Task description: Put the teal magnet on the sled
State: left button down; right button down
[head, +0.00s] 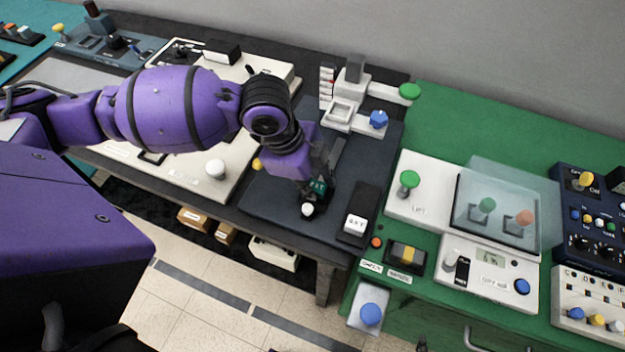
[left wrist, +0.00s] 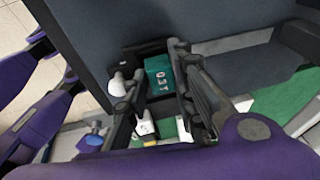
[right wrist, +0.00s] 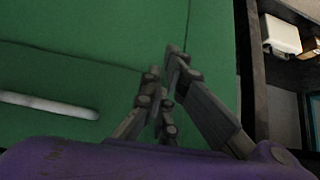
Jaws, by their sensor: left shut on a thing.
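The teal magnet (head: 318,187) is a small block with white lettering. My left gripper (head: 313,192) is shut on it, above the dark blue-grey plate (head: 272,212). In the left wrist view the magnet (left wrist: 159,75) sits between the fingers (left wrist: 160,85). A dark piece with a white knob (head: 307,209) is close beside the magnet at the end of a grey rail (head: 336,152); it may be the sled. I cannot tell whether the magnet touches it, as the fingers cover part. My right gripper (right wrist: 168,65) shows in its wrist view with its fingertips together, empty, over green surface.
A black tray (head: 368,200) with a white labelled block (head: 356,224) stands right of the magnet. A white fixture (head: 341,110) with green and blue knobs stands behind. A white panel (head: 404,208) and clear cover (head: 497,205) are on the green bench.

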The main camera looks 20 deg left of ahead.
pick_arm(q)
jog(key=shift+f, duration=0.15)
jog(key=c, duration=1.8)
grip_release()
jog(key=shift+o, duration=0.2)
jog(key=p+v, duration=0.1)
jog(key=v, duration=1.1)
